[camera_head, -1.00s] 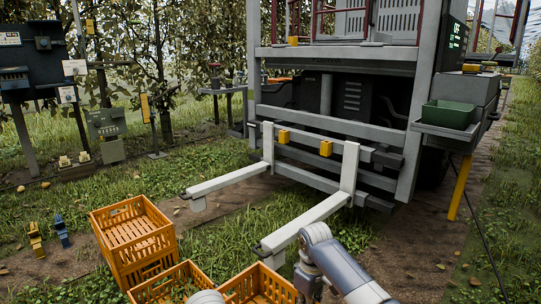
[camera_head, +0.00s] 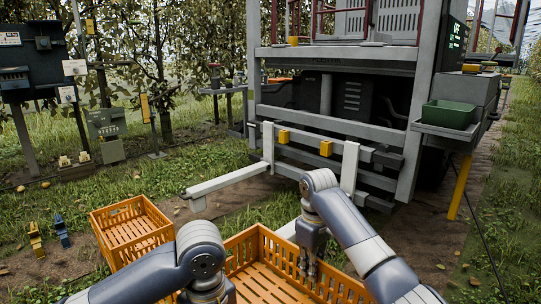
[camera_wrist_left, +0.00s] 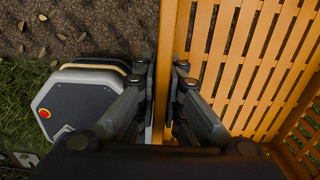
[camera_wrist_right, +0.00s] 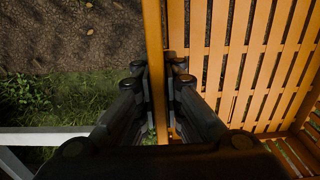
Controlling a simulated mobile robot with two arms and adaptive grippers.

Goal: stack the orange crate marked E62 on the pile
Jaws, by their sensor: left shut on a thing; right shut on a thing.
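An orange slatted crate (camera_head: 262,285) is held between my two arms at the bottom of the head view; no E62 marking is legible. My left gripper (camera_wrist_left: 165,75) is shut on one wall of this crate (camera_wrist_left: 260,60), which passes between its fingers. My right gripper (camera_wrist_right: 160,70), also in the head view (camera_head: 310,276), is shut on another wall of the crate (camera_wrist_right: 265,50). The crate looks empty. Another orange crate (camera_head: 130,222) stands to its left, on what seems to be a pile, its lower part hidden. My left fingertips are hidden in the head view.
A machine with a white fork (camera_head: 228,182) stands ahead; its right tine is mostly behind my right arm. A green bin (camera_head: 447,114) sits on its side shelf. Blue and yellow clips (camera_head: 61,231) stand at the left.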

